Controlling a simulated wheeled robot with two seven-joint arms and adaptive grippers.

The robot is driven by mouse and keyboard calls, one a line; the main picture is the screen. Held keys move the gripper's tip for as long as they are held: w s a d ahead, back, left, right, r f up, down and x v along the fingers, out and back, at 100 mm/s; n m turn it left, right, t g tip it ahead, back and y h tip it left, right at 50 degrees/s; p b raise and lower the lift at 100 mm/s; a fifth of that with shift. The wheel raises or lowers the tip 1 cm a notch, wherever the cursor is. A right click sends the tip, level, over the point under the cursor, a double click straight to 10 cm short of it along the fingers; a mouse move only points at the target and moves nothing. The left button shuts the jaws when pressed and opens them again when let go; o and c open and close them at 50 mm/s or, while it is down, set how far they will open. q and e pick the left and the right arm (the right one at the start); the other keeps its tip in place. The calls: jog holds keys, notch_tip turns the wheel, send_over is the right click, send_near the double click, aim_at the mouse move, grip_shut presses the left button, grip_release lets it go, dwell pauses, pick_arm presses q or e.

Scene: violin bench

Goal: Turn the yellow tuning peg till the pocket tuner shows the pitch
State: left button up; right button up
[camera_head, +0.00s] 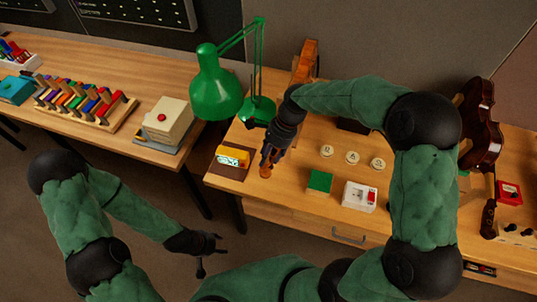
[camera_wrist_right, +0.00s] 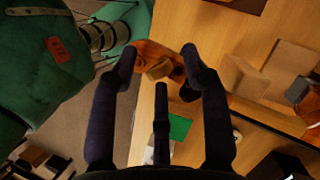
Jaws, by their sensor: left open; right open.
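The yellow pocket tuner (camera_head: 233,156) lies on a dark mat at the bench's left end. Its pale display is lit, but too small to read. My right gripper (camera_head: 270,156) is open just right of the tuner, fingers pointing down. An orange-brown wooden piece (camera_head: 265,171) shows at its fingertips. In the right wrist view, orange-brown wood (camera_wrist_right: 148,50) and a small tan block-like part (camera_wrist_right: 160,70) lie between the spread fingers (camera_wrist_right: 160,62); contact cannot be told. I cannot make out the yellow tuning peg for sure. My left gripper (camera_head: 208,248) is open and empty, low in front of the benches.
A green lamp (camera_head: 215,88) stands behind the tuner. White round pieces (camera_head: 352,158), a green block (camera_head: 320,182) and a white box (camera_head: 359,197) lie right of my right gripper. A dark violin (camera_head: 480,120) stands further right, partly behind my arm.

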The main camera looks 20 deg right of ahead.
grip_shut()
dwell(0.3)
jog(key=m+p, duration=0.2)
jog(key=m+t+p, duration=0.1)
jog(key=m, duration=0.1)
jog(key=shift+s+r+p, duration=0.2)
jog(key=shift+p, duration=0.15)
jog(key=m+t+p, duration=0.1)
jog(key=m+p, duration=0.2)
jog(key=shift+t, duration=0.3)
jog(key=shift+f+m+p, duration=0.15)
jog(key=shift+m+p, duration=0.15)
jog(key=shift+p, duration=0.1)
